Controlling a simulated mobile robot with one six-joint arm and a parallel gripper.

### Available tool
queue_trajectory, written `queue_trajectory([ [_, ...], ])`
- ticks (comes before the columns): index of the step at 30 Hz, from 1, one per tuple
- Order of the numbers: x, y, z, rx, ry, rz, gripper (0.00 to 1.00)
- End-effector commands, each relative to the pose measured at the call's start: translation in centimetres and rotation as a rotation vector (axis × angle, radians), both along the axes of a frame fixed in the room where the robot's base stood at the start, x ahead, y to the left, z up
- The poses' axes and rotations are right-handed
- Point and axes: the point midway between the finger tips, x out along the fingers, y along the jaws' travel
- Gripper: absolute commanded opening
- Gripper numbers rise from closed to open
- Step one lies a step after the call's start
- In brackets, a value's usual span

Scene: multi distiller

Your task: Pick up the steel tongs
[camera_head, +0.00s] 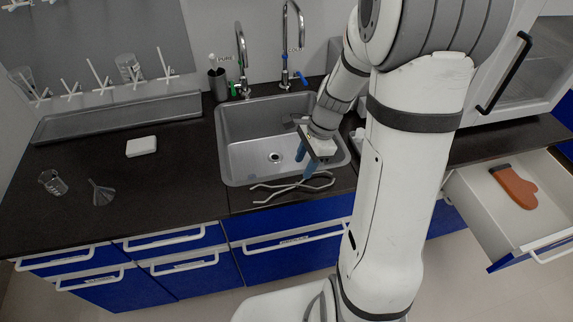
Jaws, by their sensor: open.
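The steel tongs (285,187) lie on the dark countertop along the front edge of the sink, their thin crossed arms spread left to right. My gripper (304,164) has blue fingers and points down over the front right part of the sink, just above and behind the right part of the tongs. Its fingers are apart and nothing shows between them. From this view I cannot tell whether a finger touches the tongs. My white arm covers the counter to the right of them.
The sink (240,165) lies right behind the tongs, with two taps (285,50) at its back. A glass beaker (53,182), a funnel (101,192) and a white block (141,146) stand on the left counter. An open drawer (480,205) at right holds an orange mitt (514,187).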

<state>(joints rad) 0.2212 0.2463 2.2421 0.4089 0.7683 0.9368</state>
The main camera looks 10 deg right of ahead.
Motion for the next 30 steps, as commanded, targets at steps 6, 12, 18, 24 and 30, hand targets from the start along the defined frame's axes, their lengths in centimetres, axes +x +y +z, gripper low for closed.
queue_trajectory([
  [6,0.4,0.2,-1.9,0.013,0.027,-0.064,0.42],
  [12,0.4,0.9,-4.0,0.012,0.028,-0.061,0.42],
  [18,0.4,1.9,-6.9,0.012,0.027,-0.060,0.42],
  [24,0.4,2.2,-8.0,0.010,0.023,-0.059,0.42],
  [30,0.4,2.2,-8.0,0.010,0.023,-0.058,0.39],
])
